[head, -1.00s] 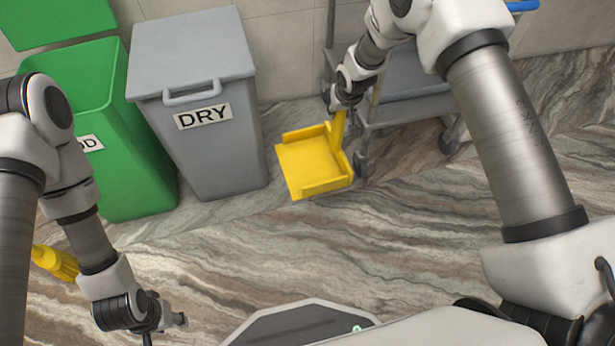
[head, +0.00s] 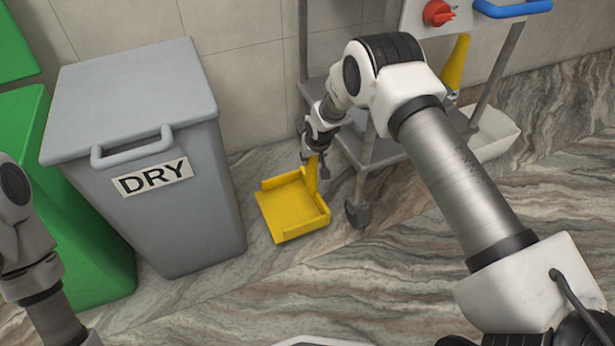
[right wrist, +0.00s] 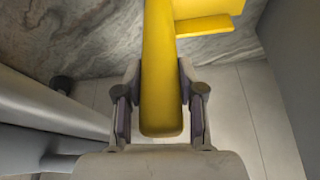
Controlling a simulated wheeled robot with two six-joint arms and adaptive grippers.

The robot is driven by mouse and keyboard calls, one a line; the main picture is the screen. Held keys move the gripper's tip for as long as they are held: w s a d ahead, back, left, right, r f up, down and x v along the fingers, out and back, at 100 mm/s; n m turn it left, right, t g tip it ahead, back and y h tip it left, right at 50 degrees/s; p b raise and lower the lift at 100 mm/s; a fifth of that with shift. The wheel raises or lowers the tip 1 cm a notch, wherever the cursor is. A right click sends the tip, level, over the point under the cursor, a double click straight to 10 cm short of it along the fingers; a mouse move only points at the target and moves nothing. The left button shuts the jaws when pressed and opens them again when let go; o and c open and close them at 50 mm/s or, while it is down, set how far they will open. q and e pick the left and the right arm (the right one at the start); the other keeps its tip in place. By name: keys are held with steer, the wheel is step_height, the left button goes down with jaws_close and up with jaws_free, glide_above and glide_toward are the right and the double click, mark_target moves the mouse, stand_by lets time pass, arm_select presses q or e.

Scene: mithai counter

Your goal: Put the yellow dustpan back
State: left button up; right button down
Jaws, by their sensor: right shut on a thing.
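The yellow dustpan (head: 283,212) is low over the floor between the grey DRY bin and the metal cart, its handle pointing up. I cannot tell whether its pan touches the floor. My right gripper (head: 313,158) is shut on the top of the dustpan's handle. In the right wrist view the handle (right wrist: 161,75) lies between the two fingers of the gripper (right wrist: 160,112), and part of the pan (right wrist: 205,22) shows at the top. My left arm shows at the left edge of the head view, but its gripper is out of the picture.
The grey DRY bin (head: 170,225) stands left of the dustpan, with a green bin (head: 85,245) beyond it. The metal cart (head: 375,152) is close on the right, with a wheel near the pan. A white tray (head: 495,135) and a yellow cone-shaped thing (head: 456,65) show there. The front floor is clear.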

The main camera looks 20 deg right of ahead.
mark_target(312, 167)
step_height(312, 167, down, 4)
steer(key=shift+f+b, duration=0.1)
steer(key=shift+b, duration=0.8)
steer(key=shift+r, duration=0.2)
steer(key=shift+f, duration=0.15)
steer(key=c, duration=0.7)
jaws_free()
